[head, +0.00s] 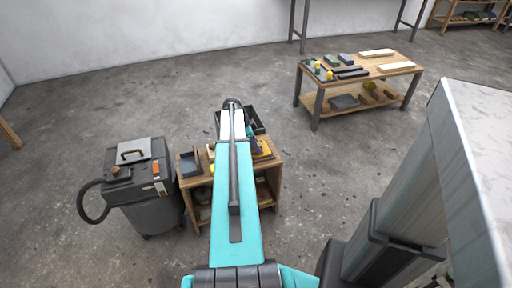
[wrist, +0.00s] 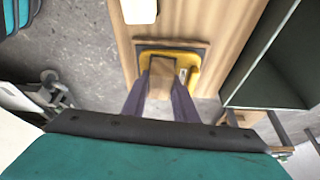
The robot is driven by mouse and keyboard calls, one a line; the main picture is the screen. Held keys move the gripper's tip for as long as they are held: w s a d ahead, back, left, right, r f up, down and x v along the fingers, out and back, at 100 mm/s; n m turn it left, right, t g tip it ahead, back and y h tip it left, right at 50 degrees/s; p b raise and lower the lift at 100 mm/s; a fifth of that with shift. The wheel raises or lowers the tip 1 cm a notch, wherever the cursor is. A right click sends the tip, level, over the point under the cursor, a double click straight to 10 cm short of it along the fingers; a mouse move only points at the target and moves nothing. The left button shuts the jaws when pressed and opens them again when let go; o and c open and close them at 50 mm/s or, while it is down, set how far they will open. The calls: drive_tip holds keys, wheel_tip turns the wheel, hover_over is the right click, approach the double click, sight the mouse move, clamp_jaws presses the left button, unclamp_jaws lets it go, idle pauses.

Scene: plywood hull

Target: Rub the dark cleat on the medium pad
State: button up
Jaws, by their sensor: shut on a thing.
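My gripper (wrist: 163,82) shows in the wrist view with its two dark fingers closed on the sides of a brown wooden block, which I take for the dark cleat (wrist: 161,74). The yellow rim shows beyond the cleat and on both sides. I cannot tell whether the cleat touches the pad.
The small wooden bench (head: 275,166) carries a dark tray (head: 190,164) on its left and a dark green crate (head: 258,119) at the back. A pale block (wrist: 140,10) lies near the pad. A grey vacuum (head: 150,207) stands left. Another table (head: 408,66) stands far right.

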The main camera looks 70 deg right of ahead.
drive_tip(key=shift+s+d, duration=0.1)
drive_tip(key=shift+s+d+f, duration=0.15)
drive_tip(key=shift+s+d, duration=0.85)
drive_tip(key=shift+s, duration=0.3)
drive_tip(key=shift+w+a, duration=0.1)
drive_tip(key=shift+w+a, duration=1.05)
drive_tip(key=shift+w, duration=0.3)
drive_tip(key=shift+s+d, duration=0.1)
drive_tip(key=shift+s+d, duration=1.1)
drive_tip(key=shift+s, duration=0.25)
wheel_tip(320, 180, up, 7)
drive_tip(key=p, duration=0.4)
